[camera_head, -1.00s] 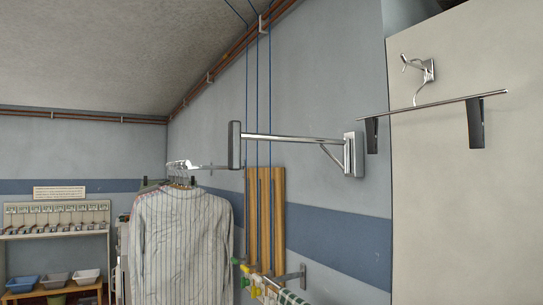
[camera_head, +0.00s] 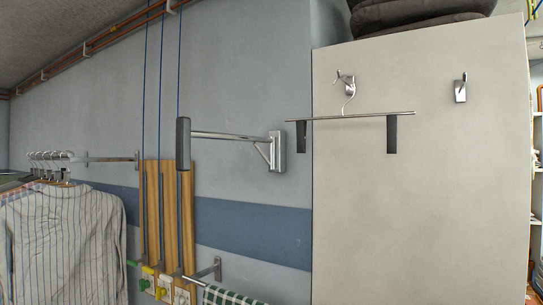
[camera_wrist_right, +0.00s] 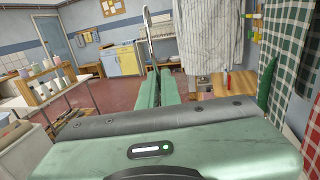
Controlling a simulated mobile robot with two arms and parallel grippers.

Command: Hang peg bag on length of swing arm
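The swing arm (camera_head: 230,137) is a metal bar on a wall bracket in the head view. It reaches left to an upright dark end piece (camera_head: 183,144), and its length is bare. In the right wrist view, my right gripper (camera_wrist_right: 160,72) has its two green fingers close together. A thin metal loop, like a hook (camera_wrist_right: 149,38), rises from between the fingertips and appears held there. I cannot make out a peg bag; anything below the fingers is hidden by the gripper body. My left gripper is not in view.
Right of the swing arm, a clip hanger (camera_head: 350,116) hangs from a hook on a pale cabinet (camera_head: 420,200). Striped shirts (camera_head: 65,240) hang from a rail at left. Wooden slats (camera_head: 168,220) and blue cords are behind the arm's end. A checked cloth (camera_head: 230,297) hangs below.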

